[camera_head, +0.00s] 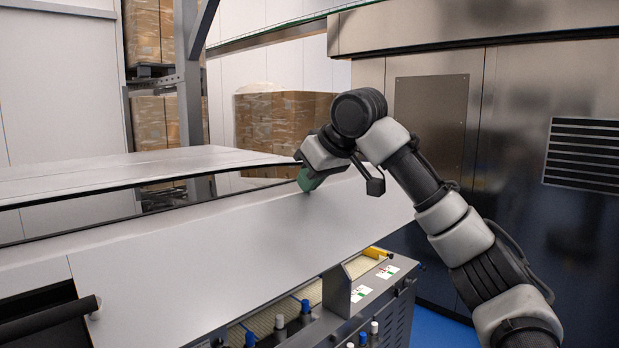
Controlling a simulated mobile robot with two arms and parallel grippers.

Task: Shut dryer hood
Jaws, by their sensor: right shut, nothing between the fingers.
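The dryer hood (235,245) is a long pale grey sloping panel across the middle of the head view. A dark gap runs along its back edge, between it and another flat pale panel (150,165) behind. My right gripper (308,182), with green fingers, is shut and empty. Its fingertips are at the upper right part of the hood panel; I cannot tell whether they touch it. My left gripper is not in view.
Under the hood's front edge are a cream belt (262,322), several bottle-like parts and a yellow piece (377,253). A dark roller (50,322) is at lower left. A large steel cabinet (520,150) stands at right. Wrapped boxes (283,130) stand behind.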

